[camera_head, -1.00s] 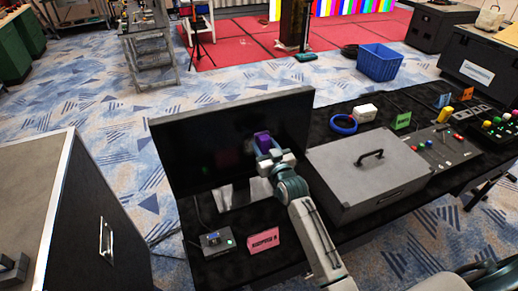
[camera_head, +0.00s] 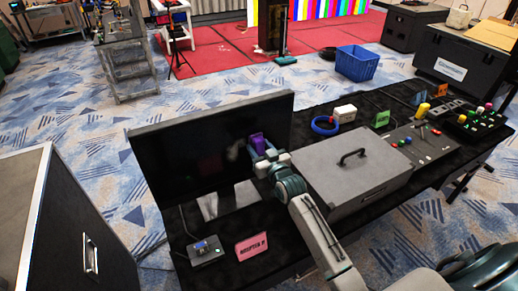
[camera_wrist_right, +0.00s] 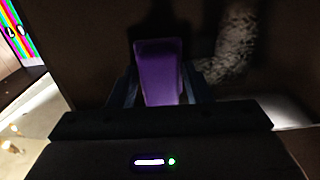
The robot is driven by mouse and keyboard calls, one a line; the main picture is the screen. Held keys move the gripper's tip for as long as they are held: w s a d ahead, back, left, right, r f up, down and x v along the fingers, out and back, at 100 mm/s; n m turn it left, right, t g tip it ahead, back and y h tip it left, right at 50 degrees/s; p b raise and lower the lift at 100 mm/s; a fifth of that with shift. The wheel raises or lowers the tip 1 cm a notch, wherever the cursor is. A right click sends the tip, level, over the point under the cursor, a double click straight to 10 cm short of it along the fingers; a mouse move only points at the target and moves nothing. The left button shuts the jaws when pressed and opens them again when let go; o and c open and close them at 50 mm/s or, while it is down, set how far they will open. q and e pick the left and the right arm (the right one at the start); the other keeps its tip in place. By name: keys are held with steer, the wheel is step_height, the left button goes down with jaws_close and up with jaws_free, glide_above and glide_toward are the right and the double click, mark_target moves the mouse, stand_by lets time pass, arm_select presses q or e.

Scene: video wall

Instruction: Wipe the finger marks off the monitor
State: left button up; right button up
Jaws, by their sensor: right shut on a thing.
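The monitor (camera_head: 175,165) stands at the left end of the black-covered table, its dark screen facing me. My right gripper (camera_head: 260,150) is shut on a purple block-like wiper (camera_head: 257,142) in front of the right part of the screen. In the right wrist view the purple wiper (camera_wrist_right: 160,75) sits between the fingers of the gripper (camera_wrist_right: 160,92), against or very near the screen; contact is hard to tell. A pale smudge (camera_wrist_right: 238,40) shows on the screen right of the wiper. My left gripper is not in view.
A grey case (camera_head: 352,170) with a black handle lies close to the right of my right arm. A small control box (camera_head: 205,250) and a pink sign (camera_head: 251,246) are before the monitor. A blue ring (camera_head: 325,125) lies behind the case.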

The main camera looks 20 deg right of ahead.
steer(key=shift+s+p, duration=0.55)
steer(key=shift+s, duration=0.2)
steer(key=s+p, duration=0.2)
steer(key=s, duration=0.1)
steer(key=shift+s+d+r, duration=0.1)
steer(key=shift+s, duration=0.6)
steer(key=s+p, duration=0.2)
steer(key=s, duration=0.1)
steer(key=shift+f, duration=0.2)
